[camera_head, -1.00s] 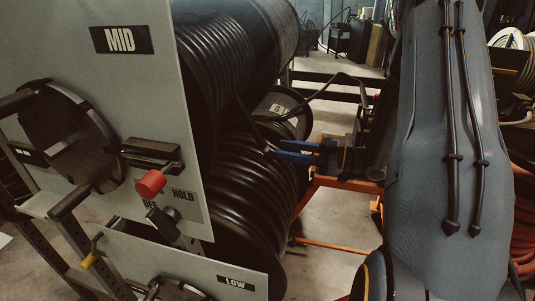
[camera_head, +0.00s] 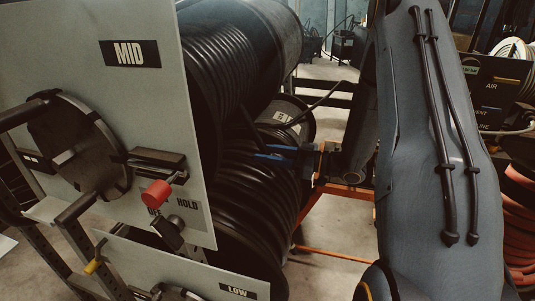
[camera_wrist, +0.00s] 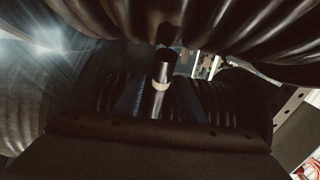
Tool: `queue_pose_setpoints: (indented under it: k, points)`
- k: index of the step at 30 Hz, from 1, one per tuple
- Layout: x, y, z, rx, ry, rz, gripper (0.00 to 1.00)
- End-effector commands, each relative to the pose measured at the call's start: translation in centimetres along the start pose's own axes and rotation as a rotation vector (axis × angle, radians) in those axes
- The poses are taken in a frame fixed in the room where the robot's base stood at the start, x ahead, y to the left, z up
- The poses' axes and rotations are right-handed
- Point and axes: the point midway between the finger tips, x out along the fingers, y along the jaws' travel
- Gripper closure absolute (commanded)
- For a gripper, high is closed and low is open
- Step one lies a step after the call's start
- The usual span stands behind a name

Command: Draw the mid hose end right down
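The grey MID panel (camera_head: 130,90) stands at the left, with its black hose reel (camera_head: 225,65) behind it. My gripper (camera_head: 268,152) has blue fingers that reach left into the gap by the reels. The fingers look apart in the head view. In the wrist view a dark hose end (camera_wrist: 161,82) with a pale band lies between the fingers (camera_wrist: 158,100), with a gap beside it, so it does not look clamped. In the head view the hose end is hidden or too dark to make out. A red knob (camera_head: 157,194) sits on the MID panel near the HOLD lettering.
The LOW panel (camera_head: 180,270) and its reel (camera_head: 250,205) stand below. Coiled hose (camera_wrist: 240,25) hangs close above my gripper in the wrist view. An orange frame (camera_head: 335,255) is low at the centre. Orange hose (camera_head: 518,220) and an AIR panel (camera_head: 490,95) are at the right.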

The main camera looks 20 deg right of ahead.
Motion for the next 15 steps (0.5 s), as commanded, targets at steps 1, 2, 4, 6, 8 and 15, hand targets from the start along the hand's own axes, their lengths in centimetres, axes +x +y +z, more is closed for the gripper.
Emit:
queue_pose_setpoints:
  k: [1, 2, 4, 6, 8, 15]
  points:
    - [-0.01, 0.0, 0.01, 0.0, 0.0, 0.0, 0.65]
    - [-0.01, 0.0, 0.01, 0.0, 0.0, 0.0, 0.7]
    - [-0.02, 0.0, 0.01, 0.0, 0.0, 0.0, 0.82]
    - [-0.02, 0.0, 0.01, 0.0, 0.0, 0.0, 0.94]
    - [-0.03, 0.0, 0.01, 0.0, 0.0, 0.0, 1.0]
    - [-0.27, 0.04, 0.51, 0.001, -0.001, 0.001, 1.0]
